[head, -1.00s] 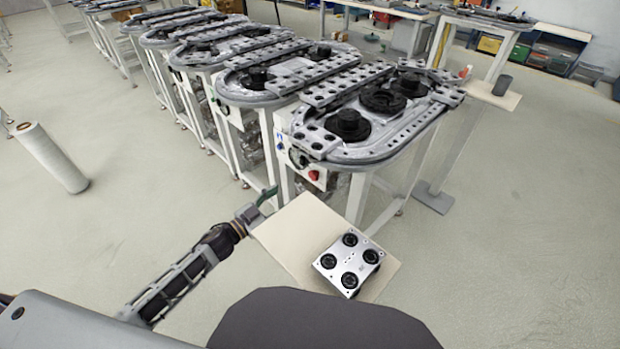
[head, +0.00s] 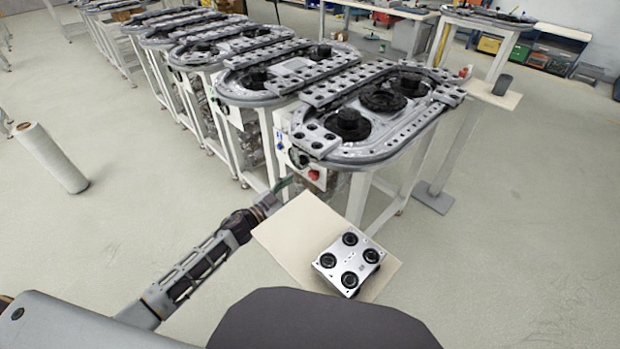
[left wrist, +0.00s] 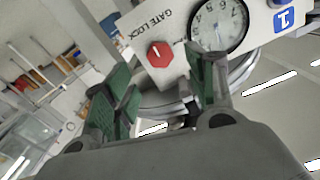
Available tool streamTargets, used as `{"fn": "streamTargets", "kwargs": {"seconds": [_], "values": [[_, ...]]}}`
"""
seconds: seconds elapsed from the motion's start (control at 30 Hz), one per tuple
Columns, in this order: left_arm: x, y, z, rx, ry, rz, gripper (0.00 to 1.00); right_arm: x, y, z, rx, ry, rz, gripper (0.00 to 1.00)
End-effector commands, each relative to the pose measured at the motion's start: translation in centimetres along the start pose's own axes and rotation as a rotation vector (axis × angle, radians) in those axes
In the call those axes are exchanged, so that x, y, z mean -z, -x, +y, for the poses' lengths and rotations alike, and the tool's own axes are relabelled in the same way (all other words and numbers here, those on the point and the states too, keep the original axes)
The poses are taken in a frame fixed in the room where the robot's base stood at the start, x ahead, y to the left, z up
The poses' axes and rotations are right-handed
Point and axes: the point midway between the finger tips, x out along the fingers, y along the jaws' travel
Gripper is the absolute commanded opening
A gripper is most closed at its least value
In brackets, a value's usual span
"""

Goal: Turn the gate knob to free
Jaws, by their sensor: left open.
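The gate knob (left wrist: 160,54) is a red knob on a pale panel (left wrist: 178,72) marked GATE LOCK. It carries a short pale mark. In the head view the red knob (head: 314,175) shows small on the front of the nearest ring track (head: 355,160). My left gripper (left wrist: 158,85) is open, with green pads. In the wrist view the knob appears between and beyond its fingertips; I see no grip on it. In the head view the left gripper (head: 284,186) is just left of and below the knob. My right gripper is not in view.
A round dial gauge (left wrist: 218,22) and a blue T sign (left wrist: 285,18) sit beside the knob. A beige board (head: 285,235) with a silver four-ring block (head: 349,262) is close below the gripper. More ring tracks stand left; open floor lies right.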

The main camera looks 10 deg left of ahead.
Motion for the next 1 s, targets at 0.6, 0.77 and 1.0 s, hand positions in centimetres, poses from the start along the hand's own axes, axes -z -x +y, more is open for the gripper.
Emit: {"fn": "streamTargets", "kwargs": {"seconds": [0.6,0.77,1.0], "values": [[0.0,-5.2,-0.1,0.001,0.000,0.001,0.56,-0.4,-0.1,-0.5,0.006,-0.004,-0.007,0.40],[0.0,-6.3,0.0,0.001,0.001,0.001,0.56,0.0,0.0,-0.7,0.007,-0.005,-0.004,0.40],[0.0,-7.1,0.0,0.000,0.000,0.000,0.56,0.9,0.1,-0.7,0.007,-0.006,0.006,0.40]]}}
